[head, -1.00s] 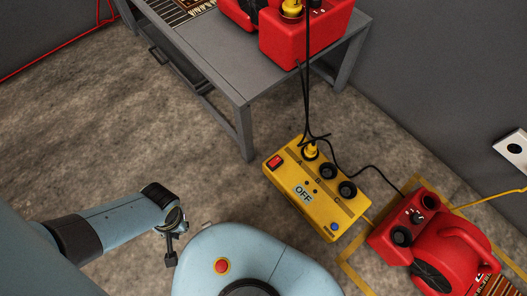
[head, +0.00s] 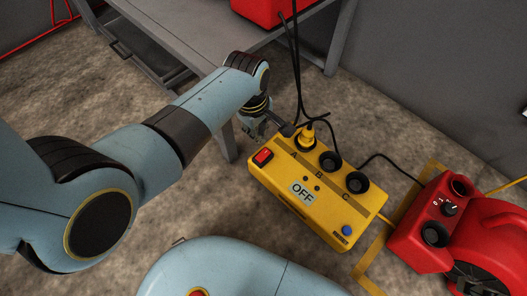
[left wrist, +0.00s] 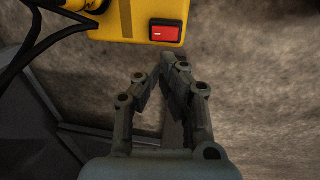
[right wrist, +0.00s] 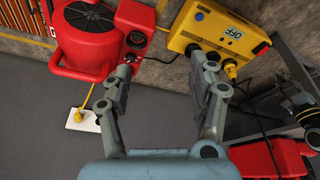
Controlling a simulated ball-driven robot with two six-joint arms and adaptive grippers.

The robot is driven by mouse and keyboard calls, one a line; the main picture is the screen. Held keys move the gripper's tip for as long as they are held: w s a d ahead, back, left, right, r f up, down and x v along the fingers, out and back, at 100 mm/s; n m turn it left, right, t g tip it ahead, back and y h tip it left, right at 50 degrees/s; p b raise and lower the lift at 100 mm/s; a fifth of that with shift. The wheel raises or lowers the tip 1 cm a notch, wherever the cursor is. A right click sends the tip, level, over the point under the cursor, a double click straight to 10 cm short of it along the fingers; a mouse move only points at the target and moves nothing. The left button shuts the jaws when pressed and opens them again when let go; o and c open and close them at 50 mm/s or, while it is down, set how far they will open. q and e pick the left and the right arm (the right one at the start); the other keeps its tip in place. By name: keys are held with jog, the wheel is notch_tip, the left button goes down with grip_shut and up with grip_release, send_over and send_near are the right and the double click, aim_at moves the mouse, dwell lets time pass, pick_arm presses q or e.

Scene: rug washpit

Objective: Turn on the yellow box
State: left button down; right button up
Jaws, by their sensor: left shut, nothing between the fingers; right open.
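The yellow box (head: 317,206) lies on the floor in the head view, with a display reading OFF, a red rocker switch (head: 263,157) at its left end, sockets marked A, B and C, and a blue reset button (head: 346,230). A yellow plug sits in socket A. My left gripper (head: 283,131) is shut and empty, just beyond the box's switch end. In the left wrist view the switch (left wrist: 165,32) shows ahead of the fingertips (left wrist: 172,66), apart from them. My right gripper (right wrist: 165,78) is open and empty, with the box (right wrist: 200,27) beyond it in its wrist view.
A red blower (head: 440,225) stands right of the box on the floor. A grey table (head: 190,40) with a red machine (head: 268,10) stands behind. Black cables (head: 297,70) hang down to the box near my left gripper. A wall socket (right wrist: 82,119) shows in the right wrist view.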

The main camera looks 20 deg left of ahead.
pick_arm(q)
jog(key=b, duration=0.3)
send_over(265, 153)
jog(key=s, duration=0.1)
jog(key=f, duration=0.5)
jog(key=shift+s+a+f, duration=0.2)
jog(key=shift+a, duration=0.05)
notch_tip(265, 153, down, 2)
jog(key=shift+w+f+b, duration=0.1)
jog(key=shift+w+b, duration=0.05)
jog(key=shift+b, duration=0.8)
jog(key=shift+w+d+f+b, duration=0.1)
jog(key=shift+f+b, duration=0.75)
jog(key=shift+f, duration=0.1)
pick_arm(e)
notch_tip(265, 153, down, 9)
jog(key=t, duration=0.8)
pick_arm(q)
jog(key=shift+w+f+b, duration=0.2)
jog(key=shift+f+b, duration=0.45)
jog(key=shift+f, duration=0.1)
pick_arm(e)
jog(key=w+a+r+n+t+y, duration=0.1)
jog(key=w+r+t, duration=0.4)
jog(key=w+r, duration=0.3)
jog(key=shift+a+r, duration=0.25)
jog(key=shift+r, duration=0.35)
jog(key=shift+w, duration=0.15)
